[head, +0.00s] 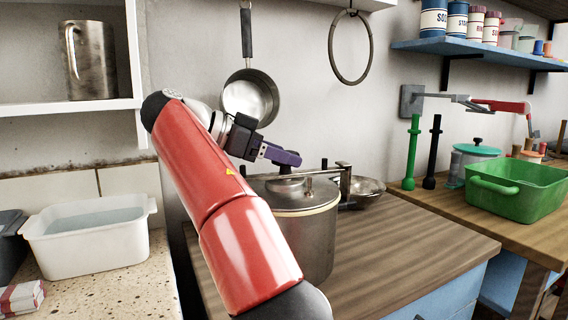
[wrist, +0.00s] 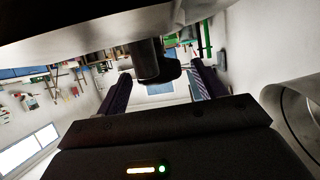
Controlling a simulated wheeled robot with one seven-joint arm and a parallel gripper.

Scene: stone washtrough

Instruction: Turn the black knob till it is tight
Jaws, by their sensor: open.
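A steel pot (head: 315,240) with a lid and a metal clamp bar (head: 335,165) stands on the wooden worktop. In the wrist view, the black knob (wrist: 152,60) juts from a pale metal surface (wrist: 70,45) along the top of the picture. In the wrist view my gripper (wrist: 161,72) is open, one finger on each side of the knob, with gaps showing. I cannot tell how tight the knob is.
A steel pan (head: 250,97) hangs on the wall behind my arm. A metal bowl (head: 362,189) sits behind the pot. A green basin (head: 516,190) stands on the right bench, and a white tub (head: 90,236) of water stands left. The worktop right of the pot is clear.

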